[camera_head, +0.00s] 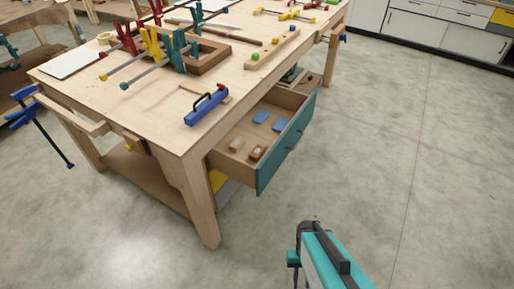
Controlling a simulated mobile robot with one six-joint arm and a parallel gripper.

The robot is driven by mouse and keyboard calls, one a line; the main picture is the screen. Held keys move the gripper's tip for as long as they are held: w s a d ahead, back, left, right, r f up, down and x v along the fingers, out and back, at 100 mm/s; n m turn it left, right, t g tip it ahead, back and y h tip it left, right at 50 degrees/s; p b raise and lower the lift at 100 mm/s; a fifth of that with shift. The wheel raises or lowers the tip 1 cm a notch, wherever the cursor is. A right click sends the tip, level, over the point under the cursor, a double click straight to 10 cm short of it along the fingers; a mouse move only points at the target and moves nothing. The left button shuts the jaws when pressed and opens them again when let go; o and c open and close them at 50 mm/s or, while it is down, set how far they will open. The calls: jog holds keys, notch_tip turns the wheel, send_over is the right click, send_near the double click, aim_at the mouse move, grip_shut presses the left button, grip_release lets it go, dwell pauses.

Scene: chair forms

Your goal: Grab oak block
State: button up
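The teal-fronted drawer (287,143) under the workbench is pulled open. Inside, near its left front corner, lie a paler small wooden block (235,145) and a browner one (257,153). Either could be the oak block; they are too small to tell the wood. My arm's teal and black end with my gripper (296,262) is at the bottom, over the floor, in front of the drawer and apart from it. Its fingers do not show clearly, so I cannot see whether they are open or shut.
Two blue pieces (269,121) lie farther back in the drawer. The wooden workbench (150,110) carries several clamps, a wooden frame (202,58) and a blue plane-like tool (206,106) near its edge. A bench leg (198,195) stands left of the drawer. The concrete floor at right is clear.

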notch_tip(320, 180, up, 8)
jog(key=p, duration=0.6)
jog(key=shift+p, duration=0.35)
jog(key=shift+o, duration=0.4)
jog(key=shift+d, duration=0.1)
